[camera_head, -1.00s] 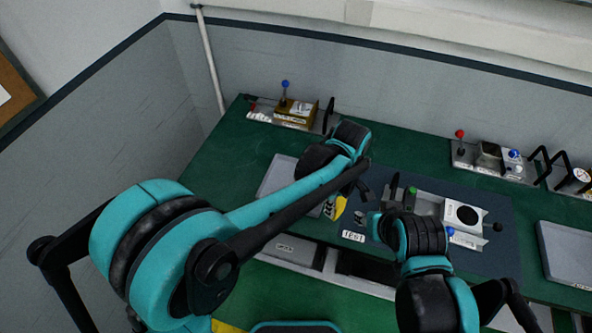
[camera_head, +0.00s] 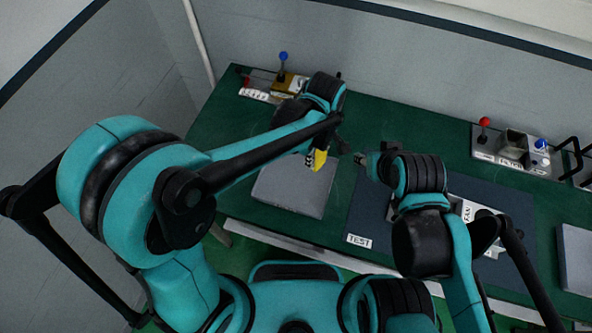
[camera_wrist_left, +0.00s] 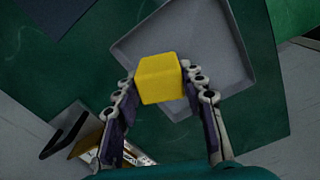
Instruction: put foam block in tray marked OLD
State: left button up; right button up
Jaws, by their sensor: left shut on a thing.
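My left gripper (camera_head: 312,160) is shut on the yellow foam block (camera_head: 320,159) and holds it over a shallow grey tray (camera_head: 290,198). In the left wrist view the block (camera_wrist_left: 160,79) sits between the two fingertips, with the tray (camera_wrist_left: 232,48) below and behind it. I cannot tell the exact height of the block above the tray. No label on this tray is readable. My right gripper (camera_head: 368,159) is to the right of the left one, over the bench; its finger opening is too small to tell.
A dark mat marked TEST (camera_head: 358,241) lies right of the tray, partly under my right arm, with a FAN-labelled part (camera_head: 467,211) on it. Another grey tray (camera_head: 577,258) is at the right edge. Fixtures with a blue knob (camera_head: 283,57) and a red knob (camera_head: 485,122) stand at the back.

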pick_arm(q)
jog(key=a+f, duration=0.1)
jog(key=a, duration=0.1)
jog(key=s+a+f, duration=0.1)
jog(key=a, duration=0.1)
jog(key=a+f+b, duration=0.1)
jog(key=shift+s+a+f, duration=0.2)
jog(key=shift+a+f, duration=0.2)
jog(key=shift+f+b, duration=0.55)
jog(key=shift+f, duration=1.4)
jog(key=shift+f, duration=0.15)
jog(key=o, duration=0.7)
jog(key=shift+o, duration=0.2)
